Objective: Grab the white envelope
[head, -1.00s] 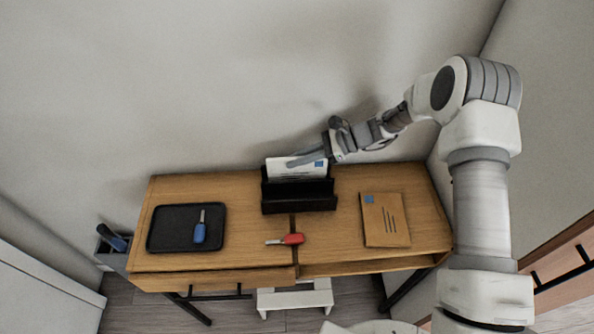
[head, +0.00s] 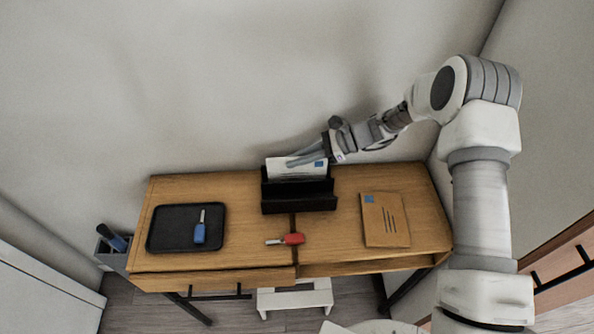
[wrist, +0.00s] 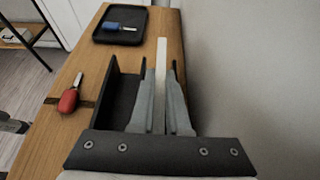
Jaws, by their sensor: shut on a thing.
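The white envelope (head: 283,171) stands upright in the black letter holder (head: 299,205) at the back middle of the desk. It has a blue stamp and dark lines. My gripper (head: 306,158) reaches in from the right at the envelope's upper edge. In the wrist view the envelope shows edge-on as a thin pale strip (wrist: 161,55). The two fingers (wrist: 161,105) are shut on it from both sides, above the holder's back slot. The envelope's lower part is hidden by the holder.
A brown envelope (head: 385,220) lies right of the holder. The wall is close behind the holder.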

